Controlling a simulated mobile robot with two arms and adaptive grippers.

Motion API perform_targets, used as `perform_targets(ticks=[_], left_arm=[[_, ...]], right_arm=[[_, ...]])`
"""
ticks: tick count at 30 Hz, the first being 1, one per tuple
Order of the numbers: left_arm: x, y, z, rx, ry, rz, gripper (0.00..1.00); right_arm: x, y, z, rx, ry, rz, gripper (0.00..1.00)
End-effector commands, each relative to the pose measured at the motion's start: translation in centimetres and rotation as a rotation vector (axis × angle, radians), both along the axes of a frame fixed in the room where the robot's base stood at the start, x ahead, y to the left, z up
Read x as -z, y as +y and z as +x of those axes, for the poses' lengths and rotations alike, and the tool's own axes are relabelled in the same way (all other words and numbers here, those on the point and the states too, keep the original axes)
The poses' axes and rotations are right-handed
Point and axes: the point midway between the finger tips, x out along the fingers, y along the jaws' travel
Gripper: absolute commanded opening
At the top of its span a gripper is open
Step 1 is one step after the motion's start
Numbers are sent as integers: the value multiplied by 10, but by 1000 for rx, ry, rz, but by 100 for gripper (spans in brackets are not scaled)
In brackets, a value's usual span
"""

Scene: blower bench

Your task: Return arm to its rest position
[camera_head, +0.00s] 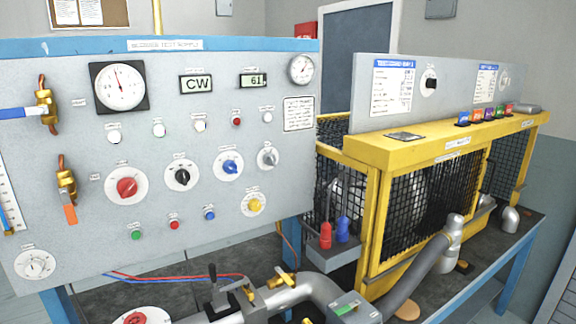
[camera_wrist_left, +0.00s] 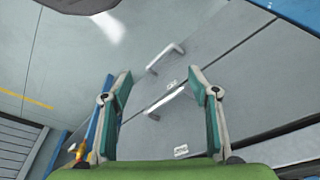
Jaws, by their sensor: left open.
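My left gripper (camera_wrist_left: 160,82) shows in the left wrist view. Its two fingers are spread apart and nothing is between them. Beyond the fingers are grey panels with two pale bar handles (camera_wrist_left: 165,58), apart from the gripper. Neither of my arms nor grippers shows in the head view. My right gripper is in neither view.
The grey control panel (camera_head: 75,150) with gauges, knobs and buttons fills the left of the head view. A yellow mesh cage (camera_head: 375,158) stands at right on a blue-framed bench. Pipes (camera_head: 320,288) run along the front. In the left wrist view, open floor (camera_wrist_left: 60,60) lies at left.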

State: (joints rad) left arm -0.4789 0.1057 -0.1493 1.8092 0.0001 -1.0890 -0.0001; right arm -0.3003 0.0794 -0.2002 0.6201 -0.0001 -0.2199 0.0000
Motion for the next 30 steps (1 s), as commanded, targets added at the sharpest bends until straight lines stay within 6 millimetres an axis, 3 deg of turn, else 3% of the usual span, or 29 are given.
perform_targets(ticks=[1,6,15,22,30], left_arm=[[26,1,-7,2,16,2,55],[102,5,-37,8,49,6,55],[208,19,-122,20,106,13,55],[245,30,-179,28,134,18,55],[251,34,-195,31,139,19,55]], right_arm=[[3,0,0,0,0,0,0],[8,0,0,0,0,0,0],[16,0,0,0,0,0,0],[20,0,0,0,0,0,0],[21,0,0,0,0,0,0]])
